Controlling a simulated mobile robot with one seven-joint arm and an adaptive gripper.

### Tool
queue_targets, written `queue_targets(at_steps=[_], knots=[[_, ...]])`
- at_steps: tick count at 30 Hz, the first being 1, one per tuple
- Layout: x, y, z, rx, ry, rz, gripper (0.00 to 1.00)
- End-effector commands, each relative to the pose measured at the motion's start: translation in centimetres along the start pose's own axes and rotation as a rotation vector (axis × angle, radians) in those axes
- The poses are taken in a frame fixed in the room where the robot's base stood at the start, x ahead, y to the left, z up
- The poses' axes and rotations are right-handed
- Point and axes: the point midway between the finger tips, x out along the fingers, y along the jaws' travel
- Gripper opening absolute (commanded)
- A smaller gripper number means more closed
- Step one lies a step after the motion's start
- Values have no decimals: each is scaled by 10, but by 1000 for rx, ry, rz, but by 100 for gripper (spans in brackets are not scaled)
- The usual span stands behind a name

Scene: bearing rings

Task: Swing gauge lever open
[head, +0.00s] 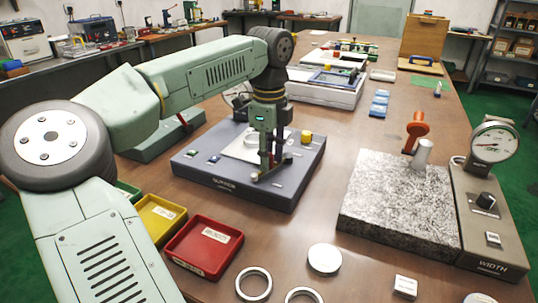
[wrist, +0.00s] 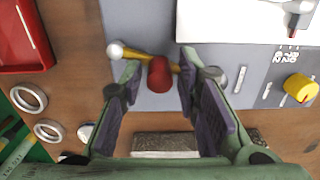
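A grey-blue gauge base (head: 225,178) sits mid-table under my gripper (head: 266,168). In the wrist view, a brass-coloured lever bar (wrist: 136,54) with a pale ball end lies along the near edge of that base. A red knob (wrist: 159,76) stands on the bar, between the two fingers of my gripper (wrist: 158,66). The fingers are apart, with gaps beside the knob; contact is not clear. In the head view the fingers largely hide the lever. A white plate (head: 237,152) with a metal ring lies on the base behind the gripper.
A yellow knob (head: 306,136) stands at the base's right. Red (head: 187,250) and yellow (head: 152,215) trays and loose rings (head: 254,284) lie in front.

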Motion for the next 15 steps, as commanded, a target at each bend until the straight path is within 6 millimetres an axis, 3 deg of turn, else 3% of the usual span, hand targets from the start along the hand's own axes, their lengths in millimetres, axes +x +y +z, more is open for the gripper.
queue_targets(at_steps=[11,15], knots=[[0,0,0,0,-1,1,37],[-12,0,0,0,-2,-2,37]])
